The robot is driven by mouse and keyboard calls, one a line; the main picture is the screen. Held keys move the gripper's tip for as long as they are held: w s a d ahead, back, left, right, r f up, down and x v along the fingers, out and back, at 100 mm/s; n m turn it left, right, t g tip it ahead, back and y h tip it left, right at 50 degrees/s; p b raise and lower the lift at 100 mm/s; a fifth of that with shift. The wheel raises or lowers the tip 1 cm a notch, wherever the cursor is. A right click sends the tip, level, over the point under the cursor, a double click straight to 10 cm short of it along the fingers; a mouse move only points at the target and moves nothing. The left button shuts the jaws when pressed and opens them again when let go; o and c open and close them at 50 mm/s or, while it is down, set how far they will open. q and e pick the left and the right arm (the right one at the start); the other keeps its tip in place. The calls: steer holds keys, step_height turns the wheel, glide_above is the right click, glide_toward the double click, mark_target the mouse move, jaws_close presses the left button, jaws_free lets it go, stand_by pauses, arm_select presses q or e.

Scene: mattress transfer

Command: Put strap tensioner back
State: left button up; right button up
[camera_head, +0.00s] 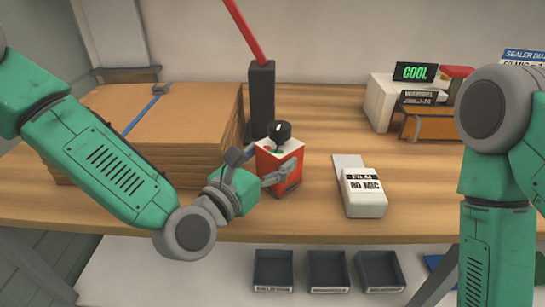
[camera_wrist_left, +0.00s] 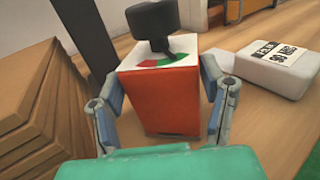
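A red box (camera_head: 279,162) with a white top, a red-green gauge and a black knob stands upright near the table's front edge. It also fills the middle of the left wrist view (camera_wrist_left: 165,103). No label names it, so I cannot tell whether it is the strap tensioner. My left gripper (camera_head: 258,165) has one finger on either side of the box, and both fingers appear to touch it. In the left wrist view the fingers (camera_wrist_left: 161,68) hug its upper sides. My right arm comes in at the right; its gripper is out of view.
A cardboard stack (camera_head: 190,113) with a blue strap stands at left. A black post (camera_head: 262,92) with a red lever stands close behind the box. A white film pack (camera_head: 363,193) lies to the right, a sealer (camera_head: 385,98) behind. Several dark bins (camera_head: 274,270) sit below.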

arm_select(q)
steer(key=shift+a, duration=0.5)
steer(key=shift+d+r, duration=0.1)
steer(key=shift+d, duration=0.5)
steer(key=v, duration=0.5)
steer(key=p+v, duration=0.1)
steer(key=v, duration=0.5)
steer(key=shift+a+p, duration=0.3)
steer(key=shift+a, duration=0.1)
steer(key=shift+s, duration=0.45)
arm_select(e)
steer(key=shift+r, duration=0.95)
arm_select(q)
steer(key=shift+a, duration=0.2)
arm_select(e)
steer(key=shift+a, duration=0.2)
